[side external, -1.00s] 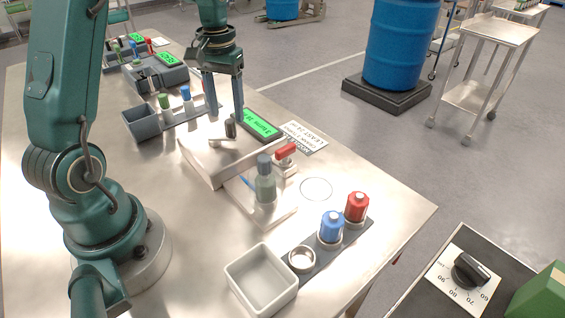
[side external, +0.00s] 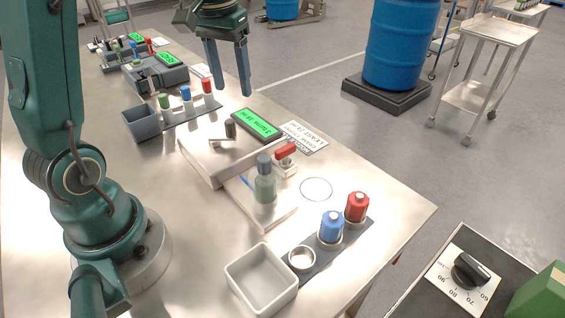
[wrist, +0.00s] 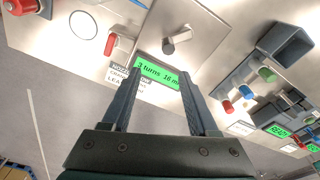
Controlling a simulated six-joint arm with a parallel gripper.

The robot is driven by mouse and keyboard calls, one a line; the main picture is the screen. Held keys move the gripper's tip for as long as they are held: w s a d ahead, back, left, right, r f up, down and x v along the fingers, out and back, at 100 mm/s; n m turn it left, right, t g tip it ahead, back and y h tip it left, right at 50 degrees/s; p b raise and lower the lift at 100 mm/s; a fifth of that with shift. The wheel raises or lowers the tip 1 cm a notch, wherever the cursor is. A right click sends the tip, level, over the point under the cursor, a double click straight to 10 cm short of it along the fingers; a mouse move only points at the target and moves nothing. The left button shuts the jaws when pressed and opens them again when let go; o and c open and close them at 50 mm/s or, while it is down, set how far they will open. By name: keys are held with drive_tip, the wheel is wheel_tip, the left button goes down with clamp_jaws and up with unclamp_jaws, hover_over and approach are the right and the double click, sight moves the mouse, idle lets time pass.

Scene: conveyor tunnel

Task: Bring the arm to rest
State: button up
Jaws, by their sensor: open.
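My gripper (side external: 229,92) is open and empty, raised above the far right edge of the metal table. In the wrist view its two fingers (wrist: 160,92) stand apart, with a green display (wrist: 160,73) seen beyond and between them. In the side view the same display (side external: 255,123) stands lower and to the right of the fingertips. No object touches the fingers.
A grey-green bottle (side external: 265,182) stands beside a red-handled clamp (side external: 285,151). Blue (side external: 331,227) and red (side external: 356,207) bottles stand in a holder beside an empty white bin (side external: 262,283). A grey bin (side external: 142,122) and several capped vials sit further back. Air around my gripper is clear.

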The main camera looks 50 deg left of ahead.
drive_tip(key=s+d+r+m+t, duration=0.35)
drive_tip(key=s+d, duration=0.25)
drive_tip(key=d, duration=0.3)
drive_tip(key=s+d+f+m+t, duration=0.1)
drive_tip(key=s+d+f, duration=0.2)
drive_tip(key=s, duration=0.3)
drive_tip(key=shift+s+f+h, duration=0.15)
drive_tip(key=shift+f+h, duration=0.15)
drive_tip(key=shift+f, duration=0.4)
